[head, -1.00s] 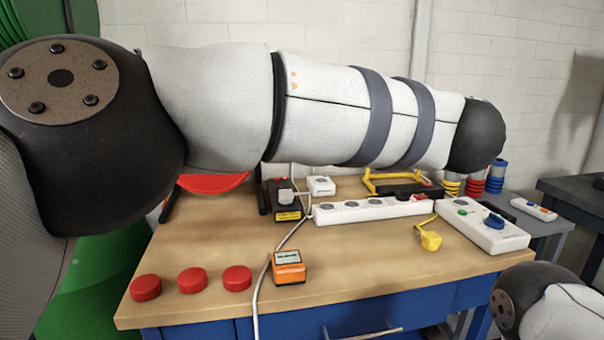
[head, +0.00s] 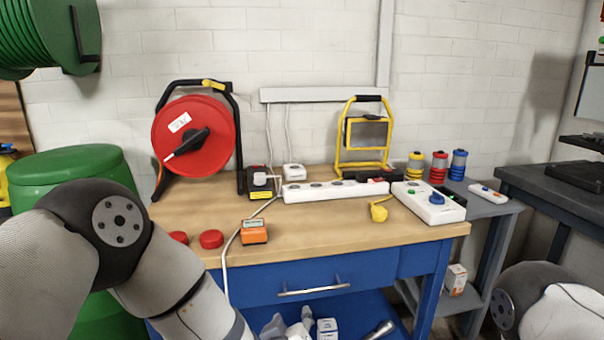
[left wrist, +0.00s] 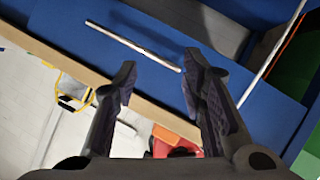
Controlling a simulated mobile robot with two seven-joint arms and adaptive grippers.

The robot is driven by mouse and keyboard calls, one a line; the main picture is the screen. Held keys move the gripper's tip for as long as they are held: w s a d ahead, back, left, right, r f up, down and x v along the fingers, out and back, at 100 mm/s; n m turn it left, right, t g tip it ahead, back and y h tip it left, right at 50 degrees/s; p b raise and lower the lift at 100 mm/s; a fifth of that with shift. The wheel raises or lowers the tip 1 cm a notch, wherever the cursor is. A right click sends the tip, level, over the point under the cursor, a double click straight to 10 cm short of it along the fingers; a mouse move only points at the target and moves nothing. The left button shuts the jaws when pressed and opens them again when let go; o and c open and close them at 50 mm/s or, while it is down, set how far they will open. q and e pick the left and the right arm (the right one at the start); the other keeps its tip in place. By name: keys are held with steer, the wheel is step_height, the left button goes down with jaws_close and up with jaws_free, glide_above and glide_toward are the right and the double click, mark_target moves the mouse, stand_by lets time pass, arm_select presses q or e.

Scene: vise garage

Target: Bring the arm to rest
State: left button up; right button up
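My left arm (head: 185,285) is lowered at the bottom left of the head view, in front of the workbench (head: 310,237). I cannot clearly make out its gripper in that view. In the left wrist view my left gripper (left wrist: 160,72) has its two fingers apart with nothing between them. The drawer handle (left wrist: 135,46) and blue drawer front show beyond the fingertips, apart from them. Part of my right arm (head: 555,305) shows at the lower right of the head view; its gripper is out of view.
On the bench are an orange meter (head: 254,232), red caps (head: 211,239), a power strip (head: 335,191), a yellow plug (head: 379,212), a control box (head: 430,202), a red cable reel (head: 195,137) and a yellow lamp (head: 363,135). A green drum (head: 70,165) stands left.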

arm_select(q)
steer(key=s+a+f+m+g, duration=0.2)
steer(key=s+a+f+g, duration=0.3)
steer(key=s+f, duration=0.5)
steer(key=s+a+f+m+g, duration=0.25)
steer(key=s+a+f, duration=0.45)
steer(key=s, duration=0.5)
steer(key=s+a+g, duration=0.4)
steer(key=s, duration=0.7)
steer(key=s+a+g+y, duration=0.1)
steer(key=s+a+g, duration=0.3)
steer(key=s, duration=0.7)
steer(key=shift+s+a+r, duration=0.15)
steer(key=shift+s+a, duration=0.05)
steer(key=shift+a, duration=0.1)
steer(key=shift+w, duration=0.1)
